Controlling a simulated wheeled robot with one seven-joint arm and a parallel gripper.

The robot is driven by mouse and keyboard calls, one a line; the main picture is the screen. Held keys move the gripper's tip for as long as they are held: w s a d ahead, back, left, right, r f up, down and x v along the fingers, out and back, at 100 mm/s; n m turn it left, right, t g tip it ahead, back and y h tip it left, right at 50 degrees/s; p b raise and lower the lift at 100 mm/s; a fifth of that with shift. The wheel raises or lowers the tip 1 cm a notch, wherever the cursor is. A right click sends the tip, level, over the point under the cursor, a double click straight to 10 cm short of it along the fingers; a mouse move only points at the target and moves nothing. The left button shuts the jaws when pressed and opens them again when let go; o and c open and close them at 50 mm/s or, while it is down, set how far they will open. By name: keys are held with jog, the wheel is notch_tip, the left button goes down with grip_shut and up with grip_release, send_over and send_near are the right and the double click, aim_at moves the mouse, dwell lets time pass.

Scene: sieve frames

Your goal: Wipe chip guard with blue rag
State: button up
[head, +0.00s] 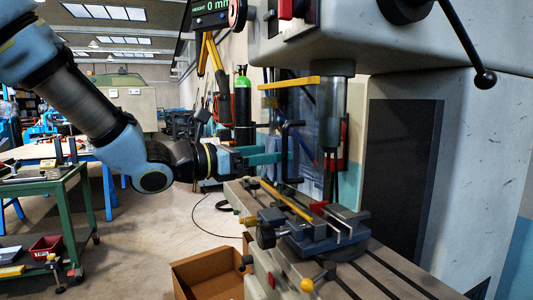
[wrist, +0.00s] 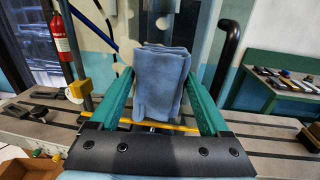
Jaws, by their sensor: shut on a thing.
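The chip guard (head: 289,83) is a clear panel with a yellow top bar and a yellow lower strip, standing in front of the drill spindle in the head view. Its black handle (head: 290,152) also shows at right in the wrist view (wrist: 228,55). My gripper (head: 272,157) reaches in from the left, level with the handle. In the wrist view, its green fingers are shut on the folded blue rag (wrist: 160,82), which hangs upright before the clear panel. I cannot tell whether the rag touches the panel.
A blue-grey vise (head: 315,230) sits on the slotted machine table (head: 375,270) below the guard. A cardboard box (head: 208,275) stands on the floor by the table. A green workbench (head: 45,190) is at left, with clear floor between. A red extinguisher (wrist: 62,38) hangs behind.

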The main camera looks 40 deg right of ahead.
jog(key=shift+r+p, duration=0.65)
jog(key=shift+r, duration=0.3)
jog(key=shift+w+d+r+p, duration=0.35)
jog(key=shift+w+d+p, duration=0.15)
jog(key=shift+w, duration=0.75)
jog(key=shift+w+d+r+p, duration=0.3)
jog(key=shift+w+d+p, duration=0.15)
jog(key=shift+w, duration=0.8)
jog(key=shift+w+d+r+p, duration=0.35)
jog(key=shift+w+d+p, duration=0.15)
jog(key=shift+w, duration=0.75)
jog(key=shift+s+a+f+b, duration=0.15)
jog(key=shift+s+b, duration=0.1)
jog(key=shift+s, duration=0.25)
jog(key=shift+s+a+b, duration=0.15)
jog(key=shift+s+b, duration=0.05)
jog(key=shift+s, duration=0.25)
jog(key=shift+s+a+b, duration=0.15)
jog(key=shift+s+a, duration=0.2)
jog(key=shift+s, duration=0.6)
jog(key=shift+s+a+b, duration=0.1)
jog(key=shift+s+a, duration=0.3)
jog(key=shift+s, duration=0.6)
jog(key=shift+s+a+b, duration=0.15)
jog(key=shift+s+a, duration=0.2)
jog(key=shift+s, duration=0.6)
jog(key=w+p+v, duration=0.1)
jog(key=p+v, duration=0.1)
jog(key=v, duration=0.4)
jog(key=shift+p, duration=0.3)
